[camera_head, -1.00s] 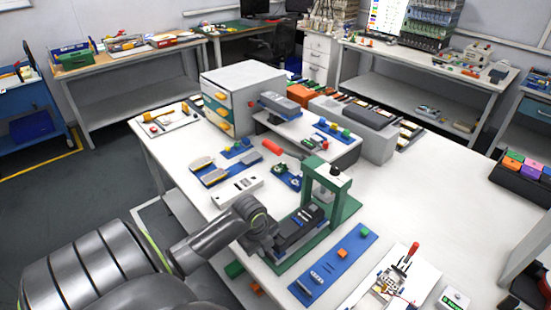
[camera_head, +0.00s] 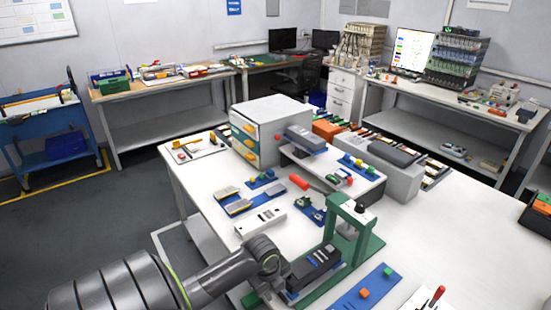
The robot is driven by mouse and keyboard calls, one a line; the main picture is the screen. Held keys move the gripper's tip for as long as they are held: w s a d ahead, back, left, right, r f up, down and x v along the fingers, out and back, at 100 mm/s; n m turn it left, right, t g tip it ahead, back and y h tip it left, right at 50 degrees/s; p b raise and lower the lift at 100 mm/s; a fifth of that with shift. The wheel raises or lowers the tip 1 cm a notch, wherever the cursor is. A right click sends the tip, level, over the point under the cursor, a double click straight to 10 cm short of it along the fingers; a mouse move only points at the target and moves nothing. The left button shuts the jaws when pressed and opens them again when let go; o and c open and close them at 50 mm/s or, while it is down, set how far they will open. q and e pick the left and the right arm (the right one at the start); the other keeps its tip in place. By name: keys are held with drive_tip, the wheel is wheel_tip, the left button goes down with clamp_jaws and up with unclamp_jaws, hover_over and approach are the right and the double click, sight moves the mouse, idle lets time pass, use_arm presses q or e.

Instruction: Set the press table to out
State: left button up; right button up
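The green press (camera_head: 357,228) stands on the white bench at the lower middle, an upright frame with a black knob on top. Its dark press table (camera_head: 314,266) lies on the green base, to the left of and in front of the frame. My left gripper (camera_head: 284,268) is at the near left end of the press table. It seems to touch or nearly touch it. Its fingers are hidden by the wrist, so I cannot tell whether they are open. My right gripper is out of view.
A blue strip with coloured blocks (camera_head: 362,304) lies right of the press. A white device (camera_head: 260,221) and blue trays (camera_head: 237,205) lie behind my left arm. A drawer cabinet (camera_head: 245,146) and a small raised shelf (camera_head: 345,180) stand further back.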

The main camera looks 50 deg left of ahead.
use_arm(q)
drive_tip(key=shift+w+r, duration=0.1)
drive_tip(key=shift+w, duration=0.05)
drive_tip(key=shift+r, duration=0.3)
drive_tip(key=s+r, duration=0.3)
drive_tip(key=r, duration=1.3)
drive_tip(key=shift+s+a, duration=0.15)
drive_tip(key=shift+s, duration=0.05)
